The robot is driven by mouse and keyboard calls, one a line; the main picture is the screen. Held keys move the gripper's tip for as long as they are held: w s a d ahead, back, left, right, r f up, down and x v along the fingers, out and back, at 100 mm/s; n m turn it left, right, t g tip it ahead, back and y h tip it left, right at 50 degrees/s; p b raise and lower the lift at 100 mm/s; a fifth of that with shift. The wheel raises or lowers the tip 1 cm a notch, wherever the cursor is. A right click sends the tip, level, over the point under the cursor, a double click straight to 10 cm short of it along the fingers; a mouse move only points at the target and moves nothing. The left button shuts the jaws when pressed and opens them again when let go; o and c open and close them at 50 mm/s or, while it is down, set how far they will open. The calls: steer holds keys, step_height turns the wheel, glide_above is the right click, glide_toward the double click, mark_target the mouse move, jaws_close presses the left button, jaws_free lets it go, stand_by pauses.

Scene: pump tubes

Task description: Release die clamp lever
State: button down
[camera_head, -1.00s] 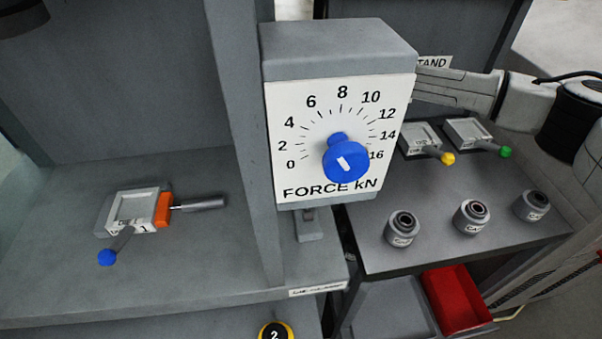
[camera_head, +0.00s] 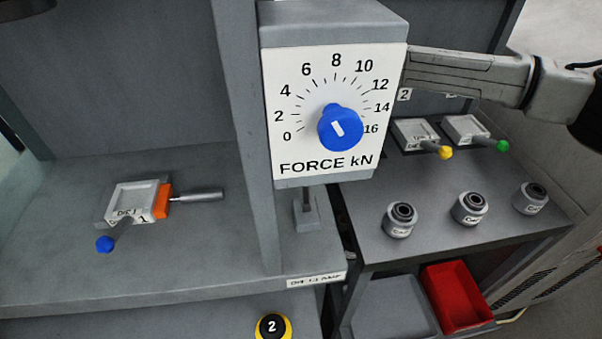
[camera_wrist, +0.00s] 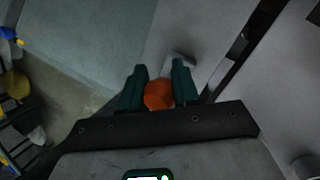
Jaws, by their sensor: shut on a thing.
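In the wrist view, my gripper (camera_wrist: 159,88) has its two green fingers closed around a round orange knob (camera_wrist: 158,96). A short pale grey part (camera_wrist: 181,62) shows just beyond it. In the head view my gripper is hidden behind the force panel. A grey block with a thin upright post (camera_head: 307,212) stands on the press bed below that panel, above the label that appears to read DIE CLAMP (camera_head: 315,281). The upper end of this post is hidden by the panel, so I cannot see the knob there.
The FORCE kN panel (camera_head: 290,155) with its blue dial (camera_head: 340,128) blocks the view. Die 1 (camera_head: 137,203) lies on the bed at left. The right table holds two dies (camera_head: 415,133), several grey cylinders (camera_head: 400,221) and, below, a red bin (camera_head: 457,297).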

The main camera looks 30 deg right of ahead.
steer(key=c, duration=0.8)
jaws_free()
steer(key=v, duration=1)
steer(key=shift+s+d+r, duration=0.1)
steer(key=shift+d+r, duration=0.05)
steer(key=shift+r, duration=0.2)
